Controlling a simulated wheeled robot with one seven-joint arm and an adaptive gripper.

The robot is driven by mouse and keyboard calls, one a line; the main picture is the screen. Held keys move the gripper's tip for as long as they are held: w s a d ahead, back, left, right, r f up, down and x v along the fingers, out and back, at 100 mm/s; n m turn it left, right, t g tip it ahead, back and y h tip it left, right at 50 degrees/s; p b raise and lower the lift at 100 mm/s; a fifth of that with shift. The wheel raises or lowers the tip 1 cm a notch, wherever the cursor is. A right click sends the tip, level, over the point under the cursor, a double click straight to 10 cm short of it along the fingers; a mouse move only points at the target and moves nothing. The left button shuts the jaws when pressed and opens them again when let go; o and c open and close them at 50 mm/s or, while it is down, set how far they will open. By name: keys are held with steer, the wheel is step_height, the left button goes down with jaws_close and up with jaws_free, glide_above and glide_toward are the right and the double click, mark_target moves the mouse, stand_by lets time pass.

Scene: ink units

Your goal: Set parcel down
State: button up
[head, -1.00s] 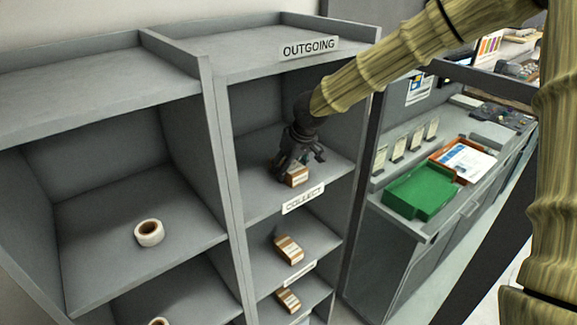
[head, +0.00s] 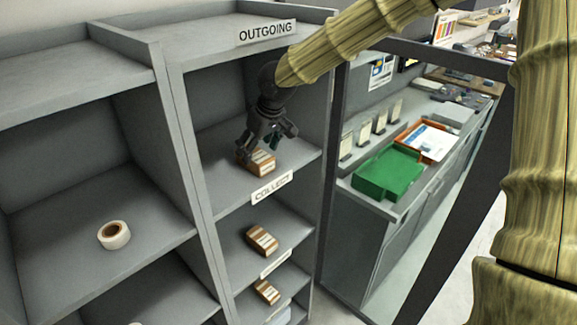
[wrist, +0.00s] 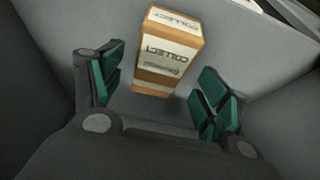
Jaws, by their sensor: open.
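The parcel (head: 262,162) is a small brown box with white labels. It rests on the shelf (head: 215,180) behind the COLLECT sign (head: 271,187), in the compartment under the OUTGOING sign. In the wrist view the parcel (wrist: 168,52) shows COLLECT on its label, and it sits on the grey shelf surface. My gripper (head: 265,146) is at the parcel from above and partly hides it. In the wrist view my gripper (wrist: 155,95) is open, its green-padded fingers spread apart, with the parcel beyond and between them and a gap on each side.
Two similar boxes lie on lower shelves, one (head: 262,239) just below and one (head: 267,291) further down. A tape roll (head: 114,235) sits in the left compartment. A green tray (head: 388,172) stands on the right counter. Upright dividers flank the parcel's compartment.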

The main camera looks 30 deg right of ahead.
steer(key=s+d+r+b, duration=0.1)
steer(key=s+d+b, duration=0.15)
steer(key=s, duration=0.25)
steer(key=s+d+b, duration=0.1)
steer(key=s+b, duration=0.2)
steer(key=s, duration=0.3)
steer(key=s+a+f+m+g, duration=0.1)
steer(key=s+a+f, duration=0.2)
steer(key=f, duration=0.8)
steer(key=s+a+f+m+g+y, duration=0.15)
steer(key=s+f, duration=0.25)
steer(key=f, duration=0.7)
steer(key=s+a+f+g, duration=0.1)
steer(key=s+a+f, duration=0.2)
steer(key=f, duration=0.8)
steer(key=s+d+f+m+h, duration=0.2)
steer(key=s+f+h, duration=0.1)
steer(key=s+f, duration=1.6)
steer(key=s+g, duration=0.1)
steer(key=s, duration=0.3)
steer(key=shift+d+f, duration=0.2)
steer(key=shift+d, duration=0.05)
